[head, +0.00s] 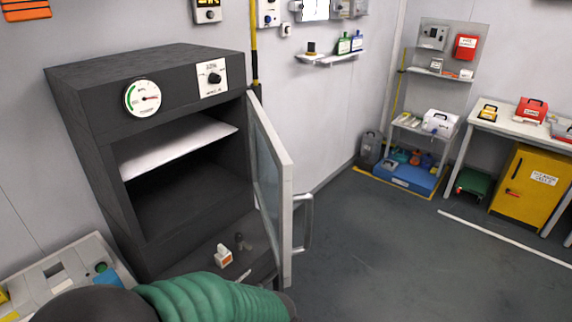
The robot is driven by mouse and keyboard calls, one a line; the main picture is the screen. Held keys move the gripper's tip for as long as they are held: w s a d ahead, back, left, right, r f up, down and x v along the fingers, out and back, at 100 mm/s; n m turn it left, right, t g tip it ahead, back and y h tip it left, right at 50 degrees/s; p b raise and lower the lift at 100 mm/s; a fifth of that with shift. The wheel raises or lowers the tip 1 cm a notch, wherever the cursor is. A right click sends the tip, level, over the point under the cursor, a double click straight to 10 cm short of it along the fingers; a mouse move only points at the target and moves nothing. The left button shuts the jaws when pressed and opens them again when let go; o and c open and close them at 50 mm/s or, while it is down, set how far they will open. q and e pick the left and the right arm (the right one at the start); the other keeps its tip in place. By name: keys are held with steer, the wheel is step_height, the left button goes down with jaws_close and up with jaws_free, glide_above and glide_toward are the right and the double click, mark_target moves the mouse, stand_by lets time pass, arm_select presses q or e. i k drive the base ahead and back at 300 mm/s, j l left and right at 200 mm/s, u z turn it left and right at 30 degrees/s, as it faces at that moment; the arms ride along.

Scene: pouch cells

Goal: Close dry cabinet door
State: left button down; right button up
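The dry cabinet (90,100) is a dark grey box at the left, with a round dial gauge (142,98) and a knob panel on its upper front. Its door (270,180) has a pale frame and a glass pane. The door stands wide open, swung out from the cabinet's right side, with a metal bar handle (306,222) on its outer face. A white shelf (175,148) shows inside the cabinet. One of my arms, with a green ribbed sleeve, crosses the bottom left, its dark end near the door's lower edge. No gripper fingers show.
A grey panel (62,275) is at the lower left. The floor (400,270) right of the door is clear. A yellow cabinet (530,185) stands far right.

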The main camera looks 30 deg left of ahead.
mark_target(273, 188)
steer(key=i+u, duration=0.3)
steer(key=u, duration=0.15)
steer(key=i+l+u, duration=0.15)
steer(key=u, duration=0.25)
steer(key=i+l+u, duration=0.3)
steer(key=u, duration=0.15)
steer(key=i+l+u, duration=0.25)
steer(key=u, duration=0.15)
steer(key=i+l+u, duration=0.15)
steer(key=l+u, duration=0.3)
steer(key=k, duration=0.2)
